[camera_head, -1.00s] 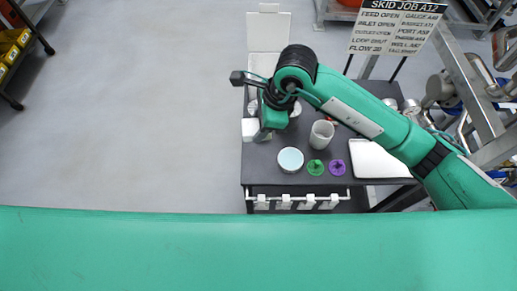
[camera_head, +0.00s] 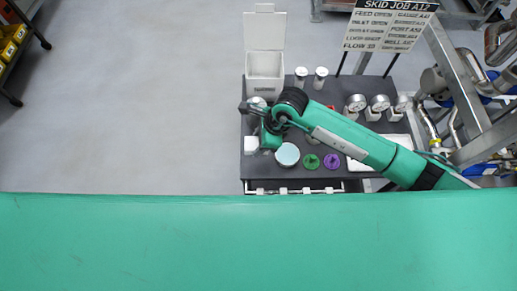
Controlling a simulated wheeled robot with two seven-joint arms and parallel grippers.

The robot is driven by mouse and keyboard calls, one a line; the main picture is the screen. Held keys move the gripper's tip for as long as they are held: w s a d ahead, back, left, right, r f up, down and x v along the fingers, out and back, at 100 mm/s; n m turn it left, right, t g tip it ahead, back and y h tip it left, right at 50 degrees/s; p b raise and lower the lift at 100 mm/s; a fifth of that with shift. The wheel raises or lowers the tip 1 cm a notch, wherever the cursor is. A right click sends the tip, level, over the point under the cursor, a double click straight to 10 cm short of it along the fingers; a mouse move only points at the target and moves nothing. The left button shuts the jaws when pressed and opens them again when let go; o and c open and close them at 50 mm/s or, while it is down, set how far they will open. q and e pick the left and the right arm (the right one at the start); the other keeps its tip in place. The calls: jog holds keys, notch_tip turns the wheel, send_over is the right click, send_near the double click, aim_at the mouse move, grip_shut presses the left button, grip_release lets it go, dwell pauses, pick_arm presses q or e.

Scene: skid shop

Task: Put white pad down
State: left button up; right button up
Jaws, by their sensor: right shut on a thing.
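My right gripper (camera_head: 260,142) is over the left end of the dark cart top (camera_head: 301,178). It is shut on the white pad (camera_head: 250,145), a small white block at the left of the green hand. The fingertips are mostly hidden by the hand and wrist. I cannot tell whether the pad touches the cart top. My left gripper is not in view.
A pale-blue-topped round container (camera_head: 287,155), a green disc (camera_head: 311,161) and a purple disc (camera_head: 331,161) lie close to the right. An open white box (camera_head: 264,70) stands behind. Gauges (camera_head: 356,103) and a sign (camera_head: 388,29) are farther right.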

notch_tip(320, 180, down, 4)
jog(key=shift+r+p, duration=0.15)
jog(key=shift+p, duration=0.25)
notch_tip(320, 180, down, 4)
jog(key=shift+r+p, duration=0.1)
jog(key=shift+p, duration=0.55)
jog(key=shift+f, duration=0.3)
jog(key=shift+f, duration=0.1)
jog(key=shift+f, duration=0.15)
jog(key=o, duration=0.9)
